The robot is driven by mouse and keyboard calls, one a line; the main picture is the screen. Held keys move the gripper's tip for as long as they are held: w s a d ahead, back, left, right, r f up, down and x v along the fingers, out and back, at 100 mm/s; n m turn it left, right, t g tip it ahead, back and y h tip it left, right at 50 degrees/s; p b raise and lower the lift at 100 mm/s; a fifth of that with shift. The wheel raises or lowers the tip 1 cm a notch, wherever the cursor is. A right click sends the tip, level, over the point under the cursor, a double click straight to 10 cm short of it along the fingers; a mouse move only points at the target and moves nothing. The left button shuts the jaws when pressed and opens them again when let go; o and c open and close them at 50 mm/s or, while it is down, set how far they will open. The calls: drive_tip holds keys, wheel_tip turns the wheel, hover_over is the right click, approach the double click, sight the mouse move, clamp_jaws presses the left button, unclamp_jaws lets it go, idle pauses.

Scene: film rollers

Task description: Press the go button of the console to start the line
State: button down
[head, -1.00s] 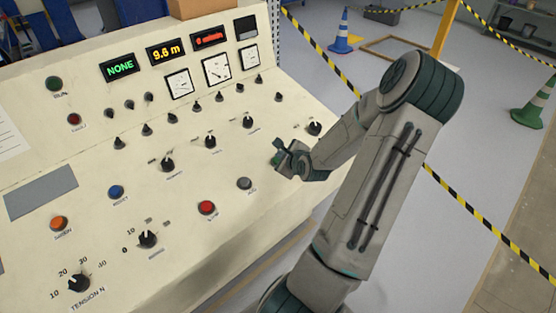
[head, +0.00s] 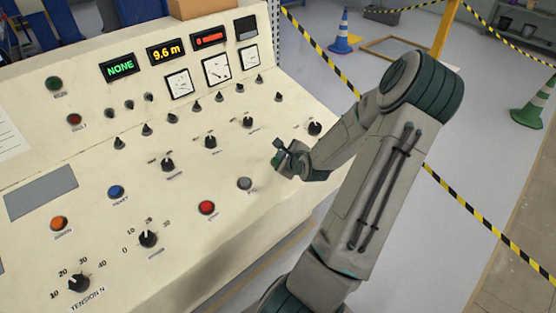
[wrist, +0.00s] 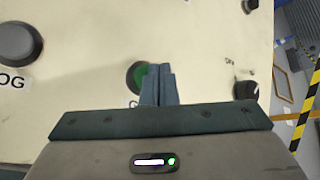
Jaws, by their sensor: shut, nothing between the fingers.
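The cream console (head: 95,215) fills the left of the head view with its sloping panel. A green button (wrist: 137,74) with a dark rim shows in the wrist view, partly behind my fingertips; its label is not readable. My gripper (head: 280,150) is shut and empty, low over the right part of the panel. In the wrist view the closed fingers (wrist: 159,72) overlap the right side of the green button. I cannot tell whether they touch it. In the head view my gripper largely hides this button.
A grey button (head: 244,184), labelled JOG in the wrist view, and a red button (head: 207,208) lie left of my gripper. Black knobs (head: 314,129) stand nearby. Displays read NONE (head: 120,67) and 9.6 m (head: 166,53). Barrier tape and cones (head: 341,34) are beyond.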

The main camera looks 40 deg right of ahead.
drive_tip(key=shift+f, duration=0.15)
drive_tip(key=shift+w+f, duration=0.15)
drive_tip(key=shift+f, duration=0.1)
drive_tip(key=shift+f, duration=0.5)
idle(0.8)
drive_tip(key=shift+r, duration=0.1)
drive_tip(key=shift+r+p, duration=0.8)
drive_tip(key=shift+r, duration=0.05)
drive_tip(key=r+p, duration=0.2)
drive_tip(key=s+r+p, duration=0.1)
drive_tip(key=r+p, duration=0.1)
drive_tip(key=p, duration=0.1)
drive_tip(key=shift+s+r, duration=0.2)
drive_tip(key=shift+r, duration=0.2)
